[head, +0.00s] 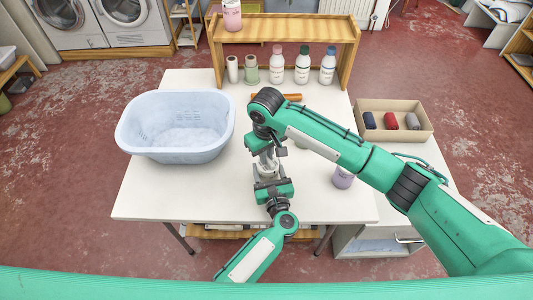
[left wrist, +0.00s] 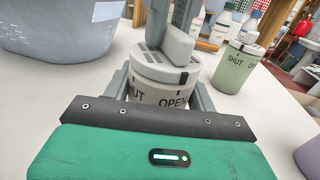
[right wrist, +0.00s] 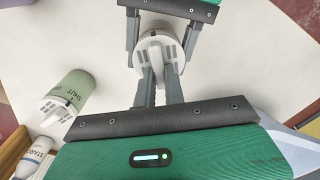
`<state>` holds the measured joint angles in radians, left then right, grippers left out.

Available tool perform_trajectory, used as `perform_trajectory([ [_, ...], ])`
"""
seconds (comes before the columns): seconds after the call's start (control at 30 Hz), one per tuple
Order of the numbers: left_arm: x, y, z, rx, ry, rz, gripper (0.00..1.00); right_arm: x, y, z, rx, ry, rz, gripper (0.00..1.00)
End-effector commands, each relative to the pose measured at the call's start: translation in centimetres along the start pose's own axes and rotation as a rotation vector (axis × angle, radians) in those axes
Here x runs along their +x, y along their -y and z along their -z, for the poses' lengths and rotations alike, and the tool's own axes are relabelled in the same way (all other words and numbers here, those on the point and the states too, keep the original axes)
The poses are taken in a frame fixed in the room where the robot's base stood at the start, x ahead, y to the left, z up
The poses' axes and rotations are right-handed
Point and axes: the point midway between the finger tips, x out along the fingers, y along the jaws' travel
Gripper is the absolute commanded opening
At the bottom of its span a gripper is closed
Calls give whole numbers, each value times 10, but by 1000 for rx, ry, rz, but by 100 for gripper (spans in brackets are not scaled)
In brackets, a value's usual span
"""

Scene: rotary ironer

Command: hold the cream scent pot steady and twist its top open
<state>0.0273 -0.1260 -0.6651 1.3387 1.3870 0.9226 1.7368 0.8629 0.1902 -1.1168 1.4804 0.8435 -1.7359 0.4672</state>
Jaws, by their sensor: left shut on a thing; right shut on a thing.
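The cream scent pot (left wrist: 150,95) stands upright on the white table, also visible in the head view (head: 267,173), partly hidden by my grippers. My left gripper (left wrist: 160,92) is shut around its body, one finger on each side. My right gripper (right wrist: 160,72) comes from above and is shut on the raised grip of the pot's pale slotted top (right wrist: 158,48). In the left wrist view, the words SHUT and OPEN show on the body, and the top's dark tab stands close to the mark above OPEN. The top still sits on the body.
A pale blue basin (head: 178,150) stands left on the table. A lilac pot (head: 343,178) is right of my grippers. A cardboard box (head: 393,133) lies farther right.

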Motion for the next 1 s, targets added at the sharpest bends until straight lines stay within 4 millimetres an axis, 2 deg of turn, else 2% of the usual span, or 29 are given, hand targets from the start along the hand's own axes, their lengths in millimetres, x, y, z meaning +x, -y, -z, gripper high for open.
perform_trajectory([
  [0.33, 0, -1, 1, 1, -1, -1, 30, 0, 0, 0, -3, -1, -1, 0],
  [0.37, 0, -1, 1, 1, -1, -1, 30, 0, 0, 0, -3, -1, -1, 13],
  [0.4, 0, -1, 1, 1, -2, -1, 30, 0, 0, 0, -3, -1, 0, 21],
  [0.47, 0, -1, 1, 1, -1, 0, 30, 0, 0, 0, -2, -1, 0, 32],
  [0.5, 0, 0, 1, 1, -1, 0, 30, 0, 0, 0, -2, 0, 0, 34],
  [0.8, 0, 0, 1, 1, -1, 0, 30, -3, 0, 0, -2, -1, 0, 34],
  [0.87, 0, 0, 1, 1, -1, 0, 30, -8, 0, 1, -2, -3, 1, 34],
  [1.0, 0, 0, 1, 1, -1, 0, 30, -32, 0, 1, -2, -4, 0, 34],
])
